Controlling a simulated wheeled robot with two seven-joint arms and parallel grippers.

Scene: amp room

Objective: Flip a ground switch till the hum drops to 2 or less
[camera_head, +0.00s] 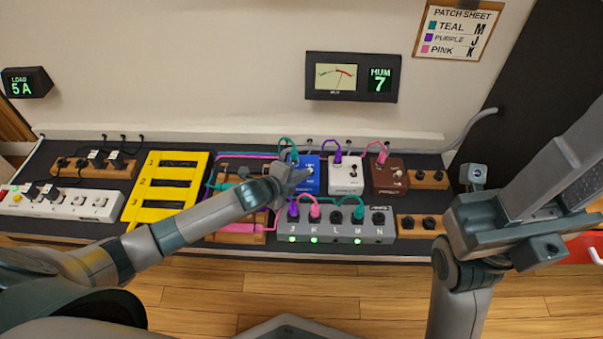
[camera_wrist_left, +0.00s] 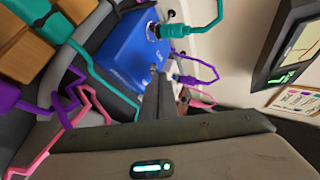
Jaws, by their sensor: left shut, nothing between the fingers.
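The hum display (camera_head: 380,80) on the wall reads 7, beside a needle meter. Three pedals stand in a row, each with a small switch on top: a blue pedal (camera_head: 309,187) with a teal cable, a white pedal (camera_head: 345,180) with a purple cable and a brown pedal (camera_head: 387,184) with a pink cable. My left gripper (camera_head: 299,181) is shut and empty at the blue pedal, covering its left part. In the left wrist view, the shut fingertips (camera_wrist_left: 165,85) are beside the blue pedal (camera_wrist_left: 132,52); contact is unclear. My right gripper (camera_head: 540,165) is at the right, its fingers unclear.
A grey jack box (camera_head: 337,239) holds purple at J, pink at K and teal at M, with green lights below them. A yellow rack (camera_head: 165,187) and a white power strip (camera_head: 62,205) stand left. A patch sheet (camera_head: 459,30) hangs top right.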

